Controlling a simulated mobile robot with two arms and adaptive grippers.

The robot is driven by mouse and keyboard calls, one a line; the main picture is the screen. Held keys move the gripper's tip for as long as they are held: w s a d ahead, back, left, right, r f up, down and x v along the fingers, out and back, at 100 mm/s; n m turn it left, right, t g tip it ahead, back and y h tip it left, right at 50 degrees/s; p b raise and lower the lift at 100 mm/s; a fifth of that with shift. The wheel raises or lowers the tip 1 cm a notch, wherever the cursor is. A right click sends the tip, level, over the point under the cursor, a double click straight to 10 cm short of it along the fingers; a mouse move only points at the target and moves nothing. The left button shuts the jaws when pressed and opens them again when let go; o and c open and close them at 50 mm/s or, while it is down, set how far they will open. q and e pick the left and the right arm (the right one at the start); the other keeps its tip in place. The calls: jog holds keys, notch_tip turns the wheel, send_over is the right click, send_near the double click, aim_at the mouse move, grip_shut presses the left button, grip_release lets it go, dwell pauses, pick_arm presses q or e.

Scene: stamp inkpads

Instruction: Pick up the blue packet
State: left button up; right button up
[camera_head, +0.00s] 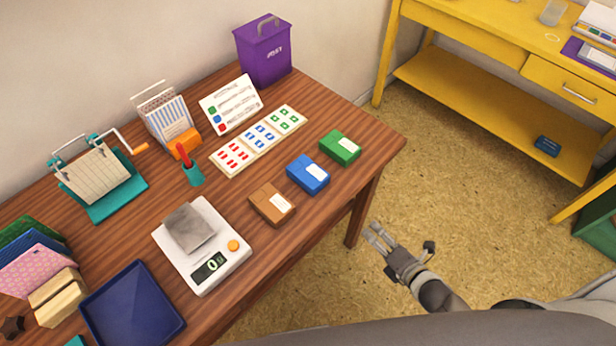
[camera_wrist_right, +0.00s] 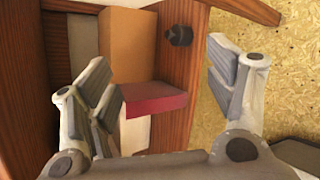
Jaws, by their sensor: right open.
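The blue packet (camera_head: 308,174) with a white label lies flat on the brown wooden table, near its right-hand edge. It sits between a green packet (camera_head: 340,148) and a brown packet (camera_head: 271,204), apart from both. My right gripper (camera_head: 374,232) is over the floor beyond the table's edge, lower right of the blue packet and apart from it. In the right wrist view the right gripper (camera_wrist_right: 160,68) is open with nothing between its fingers. The blue packet cannot be made out in that view. My left gripper is not in view.
A white scale (camera_head: 232,248) carries a grey block (camera_head: 188,228). A card with coloured stamps (camera_head: 259,138) lies behind the packets. A dark blue tray (camera_head: 132,308) is at the front left. A yellow shelf unit (camera_head: 480,105) stands right, holding a small dark blue object (camera_head: 547,146).

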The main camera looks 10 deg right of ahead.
jog(key=w+a+r+n+t+y, duration=0.2)
jog(key=a+r+n+y, duration=0.15)
jog(key=r+n, duration=0.45)
jog(key=n+y+b, duration=0.2)
jog(key=n+y, duration=0.2)
jog(key=n, duration=0.5)
send_near(315, 177)
jog(key=shift+h, duration=0.25)
jog(key=p+x, duration=0.1)
jog(key=x, duration=0.3)
jog(key=shift+w+a+f, duration=0.15)
jog(key=shift+w+a, duration=0.1)
jog(key=p+x, duration=0.1)
jog(key=x, duration=0.3)
jog(key=shift+w+a+r, duration=0.1)
jog(key=shift+a+r, duration=0.05)
jog(key=shift+r, duration=0.15)
jog(key=shift+w+a+f, duration=0.1)
jog(key=shift+w+a, duration=0.2)
jog(key=shift+w, duration=0.15)
jog(key=shift+c, duration=0.3)
jog(key=c, duration=1.1)
